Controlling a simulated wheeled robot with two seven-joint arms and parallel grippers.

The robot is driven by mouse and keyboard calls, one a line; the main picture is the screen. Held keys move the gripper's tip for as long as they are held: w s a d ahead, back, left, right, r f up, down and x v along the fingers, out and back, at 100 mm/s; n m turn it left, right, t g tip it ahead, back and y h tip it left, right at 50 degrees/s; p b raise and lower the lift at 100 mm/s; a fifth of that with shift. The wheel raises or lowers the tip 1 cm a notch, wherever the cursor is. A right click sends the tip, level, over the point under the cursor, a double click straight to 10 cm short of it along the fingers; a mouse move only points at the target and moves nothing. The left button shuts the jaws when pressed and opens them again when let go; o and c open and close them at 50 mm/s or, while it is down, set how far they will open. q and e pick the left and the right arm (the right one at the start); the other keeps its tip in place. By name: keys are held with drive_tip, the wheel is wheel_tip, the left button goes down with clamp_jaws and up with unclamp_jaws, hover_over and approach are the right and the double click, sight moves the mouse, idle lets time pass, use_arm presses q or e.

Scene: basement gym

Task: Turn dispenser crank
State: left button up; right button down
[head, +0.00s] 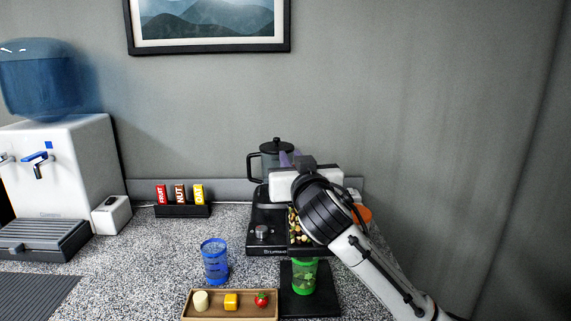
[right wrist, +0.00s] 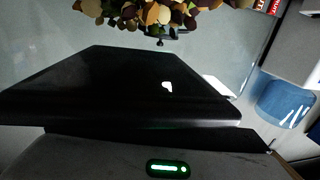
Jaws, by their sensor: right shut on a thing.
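The dispenser (head: 293,238) stands on the counter behind a black base plate, with mixed nuts (head: 293,222) behind a clear front; the nuts also show at the top of the right wrist view (right wrist: 165,12). My right gripper (head: 305,168) is at the dispenser's upper part and is shut on a part of it that appears to be the crank. My wrist hides the crank and the fingertips. An orange part (head: 363,214) shows just right of my wrist. A green cup (head: 304,277) stands upright below the dispenser. My left gripper is not in view.
A blue cup (head: 215,262) and a wooden tray (head: 230,315) with small food pieces are in front. A bar rack (head: 183,211) and a water cooler (head: 75,165) are farther left. Counter between them is free.

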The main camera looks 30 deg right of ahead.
drive_tip(key=s+d+m+g+h+b, duration=0.3)
drive_tip(key=d+m+g+h+b, duration=0.2)
drive_tip(key=m+g+h, duration=0.5)
drive_tip(key=shift+d+m+g+h+b, duration=0.3)
drive_tip(key=shift+g+b, duration=0.35)
drive_tip(key=shift+g, duration=0.65)
drive_tip(key=c, duration=1.7)
unclamp_jaws()
